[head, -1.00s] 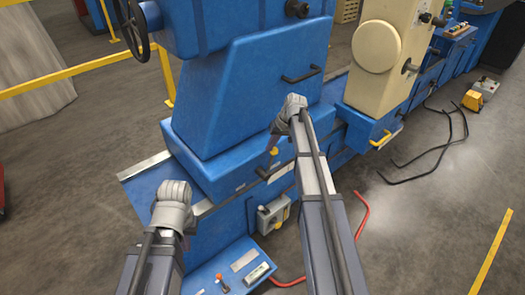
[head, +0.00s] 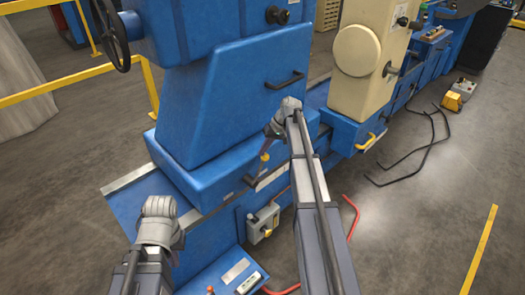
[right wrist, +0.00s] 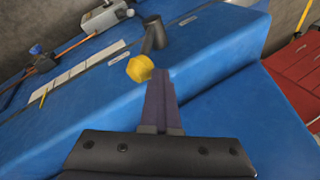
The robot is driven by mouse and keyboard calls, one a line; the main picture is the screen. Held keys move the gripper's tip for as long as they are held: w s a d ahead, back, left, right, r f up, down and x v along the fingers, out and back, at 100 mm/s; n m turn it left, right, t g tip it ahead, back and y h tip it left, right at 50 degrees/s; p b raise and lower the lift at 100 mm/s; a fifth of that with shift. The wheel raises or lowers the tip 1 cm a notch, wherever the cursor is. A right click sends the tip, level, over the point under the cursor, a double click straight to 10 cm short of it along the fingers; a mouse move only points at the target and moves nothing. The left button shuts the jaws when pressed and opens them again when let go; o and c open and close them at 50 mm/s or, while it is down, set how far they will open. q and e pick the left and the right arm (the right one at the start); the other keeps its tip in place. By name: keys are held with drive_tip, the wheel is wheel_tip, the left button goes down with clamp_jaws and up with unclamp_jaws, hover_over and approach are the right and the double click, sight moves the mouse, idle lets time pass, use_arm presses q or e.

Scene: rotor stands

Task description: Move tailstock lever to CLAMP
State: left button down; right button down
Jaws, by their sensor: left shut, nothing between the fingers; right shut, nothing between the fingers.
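The tailstock lever is a short dark arm with a yellow knob (head: 264,157), on the blue base of the large blue machine unit. In the right wrist view the yellow knob (right wrist: 140,69) is close, with its dark pivot just beyond. My right gripper (head: 267,148) is shut and empty, pointing down at the knob. In the right wrist view its fingertips (right wrist: 158,74) are right beside the knob; I cannot tell whether they touch. My left gripper (head: 172,255) is shut and empty, low at the left, its fingertips mostly hidden.
A grey control box (head: 262,222) is on the machine's front, above a blue panel (head: 235,272) with switches. A cream unit (head: 362,60) stands to the right, with a yellow handle (head: 365,143) below.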

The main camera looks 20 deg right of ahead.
drive_tip(key=shift+w+d, duration=0.2)
drive_tip(key=shift+d, duration=0.3)
drive_tip(key=shift+a+r+p, duration=0.4)
drive_tip(key=shift+r+p, duration=0.15)
drive_tip(key=shift+p, duration=0.15)
drive_tip(key=a+r+p+v, duration=0.1)
drive_tip(key=a+p+v, duration=0.1)
drive_tip(key=p+v, duration=0.8)
drive_tip(key=shift+r+p, duration=0.3)
drive_tip(key=shift+r, duration=0.05)
drive_tip(key=shift+s+a, duration=0.1)
